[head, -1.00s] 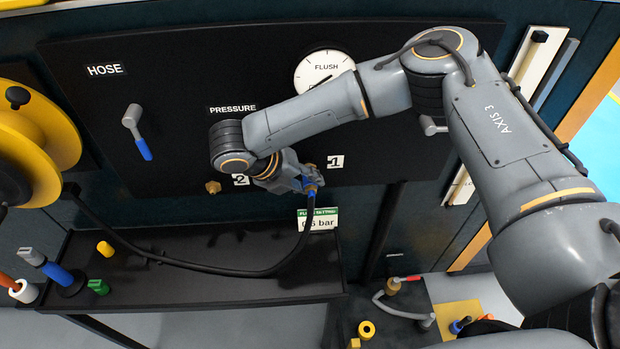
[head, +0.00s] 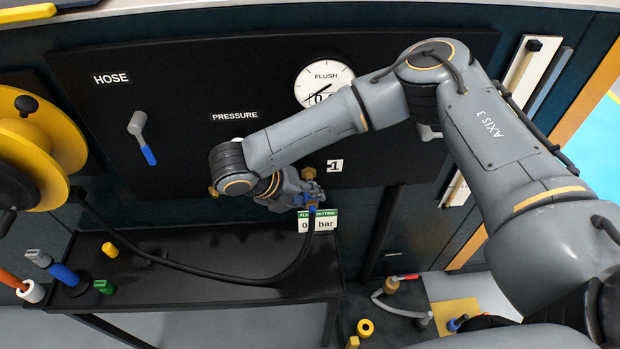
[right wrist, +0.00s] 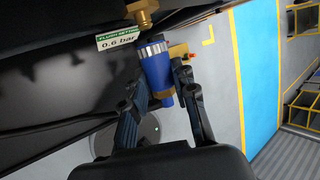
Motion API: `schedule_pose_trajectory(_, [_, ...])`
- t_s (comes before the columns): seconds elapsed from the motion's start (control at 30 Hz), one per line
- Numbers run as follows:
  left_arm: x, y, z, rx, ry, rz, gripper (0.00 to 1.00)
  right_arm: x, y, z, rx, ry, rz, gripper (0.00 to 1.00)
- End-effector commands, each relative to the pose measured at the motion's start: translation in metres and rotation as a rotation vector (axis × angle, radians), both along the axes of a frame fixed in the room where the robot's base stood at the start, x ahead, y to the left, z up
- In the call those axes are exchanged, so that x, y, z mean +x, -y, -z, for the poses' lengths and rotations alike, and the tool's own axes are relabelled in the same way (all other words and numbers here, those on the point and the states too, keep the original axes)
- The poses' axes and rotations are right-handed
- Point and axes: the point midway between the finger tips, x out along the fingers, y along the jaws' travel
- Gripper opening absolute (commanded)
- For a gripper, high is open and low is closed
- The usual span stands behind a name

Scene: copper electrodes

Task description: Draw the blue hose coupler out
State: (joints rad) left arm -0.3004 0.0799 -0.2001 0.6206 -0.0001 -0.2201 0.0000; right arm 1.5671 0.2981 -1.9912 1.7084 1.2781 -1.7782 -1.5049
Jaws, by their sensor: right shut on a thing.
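My right gripper (head: 312,196) is shut on the blue hose coupler (right wrist: 155,70), with a finger on each side in the right wrist view. The coupler has a silver ribbed end and a brass lower part. In the head view only a bit of the blue coupler (head: 312,209) shows below the fingers, with the black hose (head: 297,262) hanging from it. The brass port (head: 308,173) beside label 1 is bare. In the right wrist view the brass port (right wrist: 140,13) stands just beyond the coupler's silver end, with a small gap between. My left gripper is not in view.
A green-topped "0.6 bar" card (right wrist: 119,41) hangs by the coupler. The hose runs over a black shelf (head: 200,292) to a yellow reel (head: 62,135). A blue-handled lever (head: 142,138) and a FLUSH gauge (head: 322,78), partly hidden by my arm, are on the panel.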

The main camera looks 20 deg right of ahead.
Motion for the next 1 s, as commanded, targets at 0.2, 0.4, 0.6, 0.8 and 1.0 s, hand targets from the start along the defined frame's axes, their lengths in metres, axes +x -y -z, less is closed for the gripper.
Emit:
schedule_pose_trajectory(0.2, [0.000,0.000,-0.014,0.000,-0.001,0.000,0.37,-0.015,-0.004,-0.002,-0.001,-0.002,-0.002,0.00])
schedule_pose_trajectory(0.4, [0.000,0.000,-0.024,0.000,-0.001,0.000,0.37,-0.029,-0.008,-0.003,-0.001,-0.001,-0.001,0.00])
schedule_pose_trajectory(0.6, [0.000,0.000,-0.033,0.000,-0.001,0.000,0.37,-0.043,-0.012,-0.002,-0.001,-0.002,-0.002,0.00])
schedule_pose_trajectory(0.8, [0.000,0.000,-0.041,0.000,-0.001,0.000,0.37,-0.055,-0.016,-0.002,-0.001,-0.001,-0.003,0.00])
schedule_pose_trajectory(1.0, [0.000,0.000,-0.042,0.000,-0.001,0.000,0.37,-0.059,-0.017,0.000,0.000,0.001,-0.001,0.00])
